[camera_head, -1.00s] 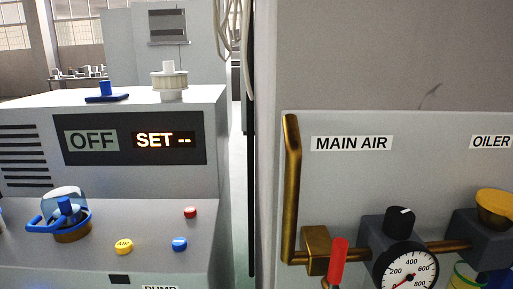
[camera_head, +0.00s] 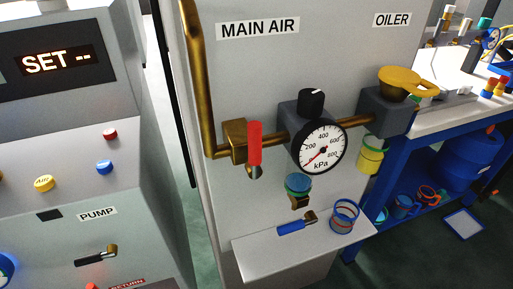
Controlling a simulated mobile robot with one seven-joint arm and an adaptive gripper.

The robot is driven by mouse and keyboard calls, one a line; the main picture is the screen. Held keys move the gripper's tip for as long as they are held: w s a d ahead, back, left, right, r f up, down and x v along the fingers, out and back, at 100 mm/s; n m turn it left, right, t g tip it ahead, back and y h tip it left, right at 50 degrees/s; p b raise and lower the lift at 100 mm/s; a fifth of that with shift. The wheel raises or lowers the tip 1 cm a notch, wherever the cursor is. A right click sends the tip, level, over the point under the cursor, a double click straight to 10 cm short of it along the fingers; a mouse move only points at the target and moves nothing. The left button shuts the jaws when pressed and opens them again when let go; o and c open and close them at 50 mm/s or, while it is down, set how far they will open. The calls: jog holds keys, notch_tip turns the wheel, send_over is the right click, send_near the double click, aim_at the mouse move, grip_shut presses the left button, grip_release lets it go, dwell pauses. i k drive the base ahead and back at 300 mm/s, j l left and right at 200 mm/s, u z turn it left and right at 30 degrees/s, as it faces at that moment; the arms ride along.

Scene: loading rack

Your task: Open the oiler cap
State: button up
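The oiler cap (camera_head: 399,80) is a yellow disc with a tab reaching to the right. It sits on top of the dark grey oiler block (camera_head: 387,112), at the right end of the brass pipe, and looks closed. A yellow-green bowl (camera_head: 369,156) hangs under the block. The OILER label (camera_head: 391,20) is on the panel above it. My gripper is not in view.
A pressure gauge (camera_head: 320,146) with a black knob (camera_head: 312,103) and a red-handled valve (camera_head: 254,143) sit left of the oiler. A small shelf (camera_head: 262,246) below holds a blue-handled part and a blue ring-shaped cup. A blue workbench (camera_head: 440,125) stands at right; the pump console (camera_head: 75,150) at left.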

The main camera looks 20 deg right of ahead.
aim_at(406, 79)
jog(key=z, duration=1.3)
jog(key=k+l+z, duration=0.35)
jog(key=i+l, duration=0.05)
